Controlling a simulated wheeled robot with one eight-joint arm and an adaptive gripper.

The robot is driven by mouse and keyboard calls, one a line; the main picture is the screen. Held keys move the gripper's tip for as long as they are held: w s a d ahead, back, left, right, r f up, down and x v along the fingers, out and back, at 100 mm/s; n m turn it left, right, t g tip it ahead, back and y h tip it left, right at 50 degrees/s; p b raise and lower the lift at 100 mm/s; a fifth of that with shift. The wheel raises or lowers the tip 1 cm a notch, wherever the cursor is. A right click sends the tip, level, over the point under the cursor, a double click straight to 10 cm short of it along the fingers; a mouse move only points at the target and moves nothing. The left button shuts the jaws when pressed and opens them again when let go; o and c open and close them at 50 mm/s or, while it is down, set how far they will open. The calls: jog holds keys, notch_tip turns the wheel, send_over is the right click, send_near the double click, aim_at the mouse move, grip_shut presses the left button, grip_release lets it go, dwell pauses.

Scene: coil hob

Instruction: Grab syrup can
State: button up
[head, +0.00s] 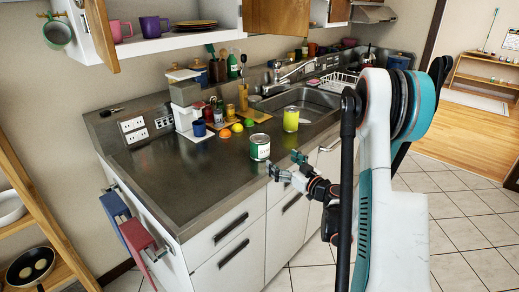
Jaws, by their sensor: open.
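A white and green can (260,147), likely the syrup can, stands upright on the dark counter (200,180) near its front edge. Its label is too small to read. My gripper (286,165) is open and empty, just right of the can and in front of it, near the counter's edge. Its two fingers are apart and face the can. The can is not between the fingers in this view. I cannot tell the exact gap or the height match.
An orange (225,134) and other fruit lie behind left. A white coffee machine (188,110) stands by the wall. The counter left of the can is clear. Drawer handles (233,253) line the front.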

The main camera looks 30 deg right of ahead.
aim_at(266, 151)
jog(key=w+p, duration=0.1)
jog(key=w, duration=0.1)
jog(key=w+p, duration=0.1)
jog(key=w, duration=0.2)
jog(key=w+a, duration=0.1)
jog(key=w, duration=0.1)
jog(key=shift+w+a+p, duration=0.1)
jog(key=shift+w+p, duration=0.1)
jog(key=shift+p, duration=0.2)
jog(key=w, duration=0.1)
jog(key=w+b, duration=0.1)
jog(key=w, duration=0.1)
jog(key=w+b, duration=0.1)
jog(key=w, duration=0.1)
jog(key=shift+a+f, duration=0.25)
jog(key=shift+a, duration=0.15)
jog(key=shift+w+r, duration=0.1)
jog(key=shift+w, duration=0.45)
jog(key=c, duration=1.6)
